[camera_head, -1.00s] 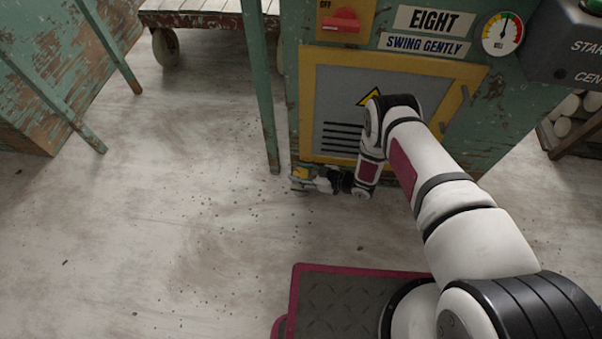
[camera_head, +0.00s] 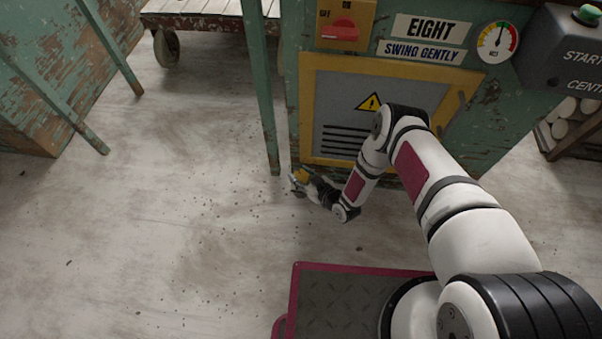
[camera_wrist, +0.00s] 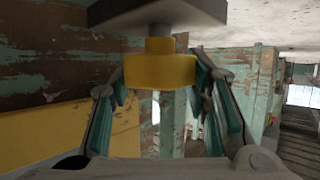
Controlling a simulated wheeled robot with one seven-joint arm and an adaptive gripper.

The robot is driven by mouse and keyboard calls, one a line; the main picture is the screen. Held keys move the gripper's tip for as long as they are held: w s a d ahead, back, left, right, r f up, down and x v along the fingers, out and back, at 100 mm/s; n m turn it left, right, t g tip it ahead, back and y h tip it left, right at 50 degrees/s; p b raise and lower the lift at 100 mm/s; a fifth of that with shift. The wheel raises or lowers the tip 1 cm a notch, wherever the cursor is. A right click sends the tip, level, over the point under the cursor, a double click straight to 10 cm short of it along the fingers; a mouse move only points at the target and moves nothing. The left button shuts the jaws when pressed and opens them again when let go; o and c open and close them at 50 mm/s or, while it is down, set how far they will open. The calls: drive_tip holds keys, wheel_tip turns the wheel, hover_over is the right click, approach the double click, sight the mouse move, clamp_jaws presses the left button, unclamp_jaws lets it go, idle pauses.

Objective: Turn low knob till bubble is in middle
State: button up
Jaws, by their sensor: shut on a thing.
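The low knob (camera_wrist: 160,72) is a yellow block on a short stem below a dark plate in the wrist view. My gripper (camera_head: 297,181) is at this corner, reaching in from the lower right. In the wrist view my gripper (camera_wrist: 160,80) has its teal-padded fingers on either side of the knob, shut on it. The contact itself is partly hidden. No level or bubble can be made out in either view.
The green machine (camera_head: 292,110) has a yellow-framed panel (camera_head: 335,110), a red switch (camera_head: 340,30) and a gauge (camera_head: 497,42). A thin green leg (camera_head: 265,100) stands just left of the knob. A wheeled cart (camera_head: 205,18) is behind. The floor at left is open.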

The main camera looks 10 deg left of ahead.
drive_tip(key=shift+s+m+t+h+p, duration=0.1)
drive_tip(key=shift+m+t+h+p, duration=0.25)
drive_tip(key=shift+m+t+h, duration=0.7)
drive_tip(key=shift+m, duration=0.35)
drive_tip(key=o, duration=0.9)
drive_tip(key=v, duration=1.2)
drive_tip(key=shift+a, duration=0.1)
